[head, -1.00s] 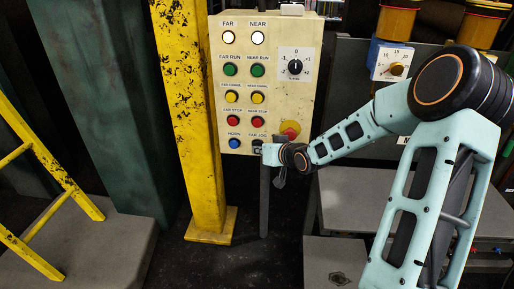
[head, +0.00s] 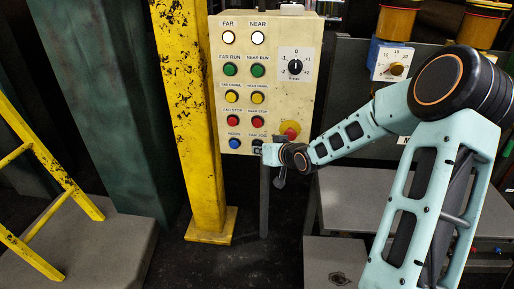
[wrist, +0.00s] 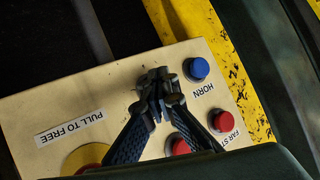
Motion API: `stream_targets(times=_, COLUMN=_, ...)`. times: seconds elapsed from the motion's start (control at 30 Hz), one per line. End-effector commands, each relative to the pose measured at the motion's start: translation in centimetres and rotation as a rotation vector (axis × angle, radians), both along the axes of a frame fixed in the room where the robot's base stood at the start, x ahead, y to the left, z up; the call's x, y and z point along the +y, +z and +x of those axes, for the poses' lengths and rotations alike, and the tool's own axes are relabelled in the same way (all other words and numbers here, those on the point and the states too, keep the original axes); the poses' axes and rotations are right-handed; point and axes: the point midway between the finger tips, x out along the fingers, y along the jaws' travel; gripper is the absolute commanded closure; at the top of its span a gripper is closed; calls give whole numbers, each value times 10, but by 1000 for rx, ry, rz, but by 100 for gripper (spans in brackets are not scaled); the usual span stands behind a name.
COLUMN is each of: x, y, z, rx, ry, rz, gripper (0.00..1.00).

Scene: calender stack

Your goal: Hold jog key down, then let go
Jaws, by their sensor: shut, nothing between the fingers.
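Red stop buttons (head: 257,121) sit just above, with yellow crawl and green run buttons higher. A red knob on a yellow base (head: 290,130) is close on the right. A yellow post (head: 190,110) stands left of the panel. The FAR and NEAR lamps look white.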

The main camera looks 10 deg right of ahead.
Motion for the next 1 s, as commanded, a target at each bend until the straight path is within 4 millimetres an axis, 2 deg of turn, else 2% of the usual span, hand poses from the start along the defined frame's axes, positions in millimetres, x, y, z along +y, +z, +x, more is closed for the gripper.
stream_targets(times=0.47, x=0, y=1, z=0, rx=-1, ry=-1, rz=0, gripper=100)
stream_targets(times=0.8, x=5, y=0, z=-16, rx=0, ry=0, rz=0, gripper=100)
stream_targets(times=1.0, x=6, y=0, z=-18, rx=-1, ry=0, rz=0, gripper=100)
